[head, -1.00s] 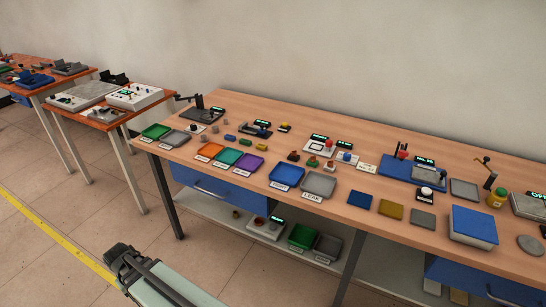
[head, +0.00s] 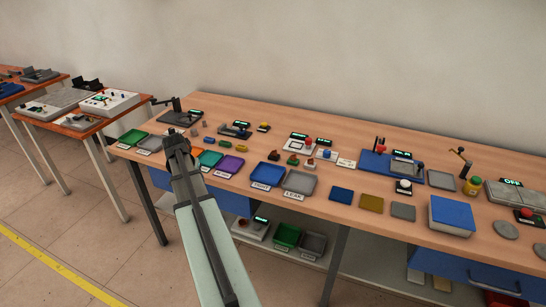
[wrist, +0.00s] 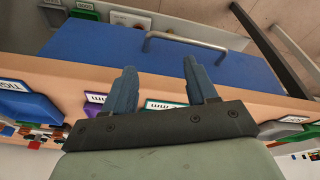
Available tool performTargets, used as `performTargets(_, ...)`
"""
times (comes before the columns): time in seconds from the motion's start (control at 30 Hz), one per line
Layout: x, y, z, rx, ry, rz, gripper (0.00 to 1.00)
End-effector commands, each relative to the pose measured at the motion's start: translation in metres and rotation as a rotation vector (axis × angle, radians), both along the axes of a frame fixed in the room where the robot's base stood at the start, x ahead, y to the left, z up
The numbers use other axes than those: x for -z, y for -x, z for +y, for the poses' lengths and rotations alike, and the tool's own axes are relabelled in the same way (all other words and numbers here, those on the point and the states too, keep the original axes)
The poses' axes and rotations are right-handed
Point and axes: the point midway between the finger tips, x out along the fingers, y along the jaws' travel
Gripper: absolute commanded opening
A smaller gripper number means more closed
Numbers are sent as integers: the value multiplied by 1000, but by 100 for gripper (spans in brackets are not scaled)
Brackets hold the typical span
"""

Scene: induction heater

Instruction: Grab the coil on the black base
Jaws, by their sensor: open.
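I cannot pick out a coil for certain at this size. A dark base (head: 180,117) with a black upright and arm stands at the table's far left end. Another small black base (head: 235,130) with a green-lit display and a light part on it sits to its right. My gripper (head: 173,140) is in front of the table's left part, nearer the camera than these bases. In the wrist view my gripper (wrist: 163,82) has its two fingers apart with nothing between them; a blue drawer (wrist: 120,52) and the table edge lie beyond.
Green (head: 133,137), teal (head: 209,159), purple (head: 230,165), blue (head: 266,174) and grey (head: 299,182) trays line the front edge. My arm covers some of that row. A blue board (head: 376,163) and a blue block (head: 452,215) are farther right. A second bench (head: 72,119) stands left.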

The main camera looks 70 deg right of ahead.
Motion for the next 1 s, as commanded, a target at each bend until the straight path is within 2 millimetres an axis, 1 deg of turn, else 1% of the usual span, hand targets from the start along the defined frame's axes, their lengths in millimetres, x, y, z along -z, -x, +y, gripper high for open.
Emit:
performTargets(0.03,-12,11,-25,53,10,-7,57)
performTargets(0.1,-27,28,-52,121,24,-16,57)
performTargets(0.17,-40,44,-75,179,37,-22,57)
performTargets(0.2,-49,56,-90,218,45,-28,57)
performTargets(0.27,-61,74,-111,277,57,-34,57)
performTargets(0.3,-71,86,-125,315,65,-39,57)
performTargets(0.4,-93,118,-157,410,86,-49,57)
performTargets(0.5,-113,149,-184,494,104,-58,57)
performTargets(0.63,-132,182,-207,577,122,-67,57)
performTargets(0.7,-140,194,-215,608,131,-70,57)
performTargets(0.8,-145,204,-221,633,137,-72,57)
performTargets(0.9,-142,208,-225,642,138,-73,57)
performTargets(1.0,-131,210,-229,643,137,-71,57)
